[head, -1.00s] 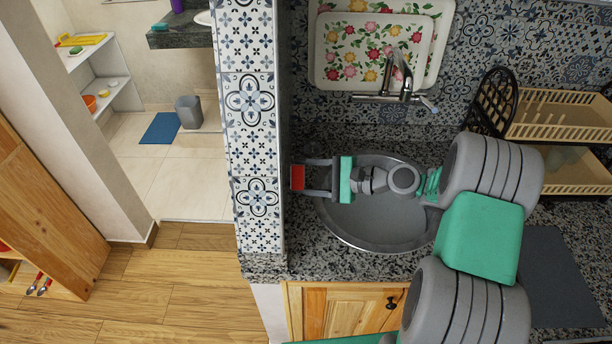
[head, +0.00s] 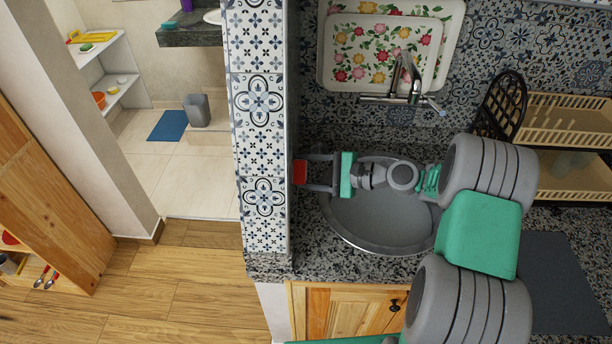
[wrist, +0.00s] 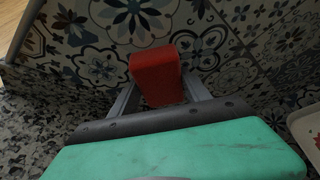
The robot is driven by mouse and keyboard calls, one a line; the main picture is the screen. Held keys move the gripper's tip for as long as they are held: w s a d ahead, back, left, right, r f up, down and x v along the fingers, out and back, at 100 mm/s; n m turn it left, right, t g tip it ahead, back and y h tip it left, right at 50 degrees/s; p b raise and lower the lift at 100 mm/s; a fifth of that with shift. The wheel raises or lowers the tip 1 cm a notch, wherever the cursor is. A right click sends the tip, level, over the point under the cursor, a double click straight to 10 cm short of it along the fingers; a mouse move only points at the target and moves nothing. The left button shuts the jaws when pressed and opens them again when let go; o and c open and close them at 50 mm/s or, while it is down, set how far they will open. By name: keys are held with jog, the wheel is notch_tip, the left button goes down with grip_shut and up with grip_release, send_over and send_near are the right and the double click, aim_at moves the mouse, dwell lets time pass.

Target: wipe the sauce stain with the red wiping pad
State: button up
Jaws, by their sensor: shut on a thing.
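My gripper (head: 312,174) is shut on the red wiping pad (head: 299,172), left of the sink and close to the tiled wall end. In the wrist view the red pad (wrist: 157,76) sits between the two grey fingers, in front of the blue and white patterned tiles. I cannot tell whether the pad touches the tiles. I make out no sauce stain in either view.
The round metal sink (head: 375,225) lies below my arm, with a tap (head: 405,85) behind it. Flowered trays (head: 385,55) lean on the back wall. A dish rack (head: 570,120) stands at the right. Speckled granite counter (head: 268,268) surrounds the sink.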

jog(key=shift+s+a+r+p, duration=0.15)
jog(key=shift+s+a+p, duration=0.1)
jog(key=shift+s+p, duration=0.7)
jog(key=shift+s+a, duration=0.1)
jog(key=shift+s, duration=0.05)
jog(key=d, duration=0.6)
jog(key=shift+s+p, duration=0.25)
jog(key=shift+p, duration=0.05)
jog(key=shift+s+d, duration=0.15)
jog(key=shift+d, duration=1.35)
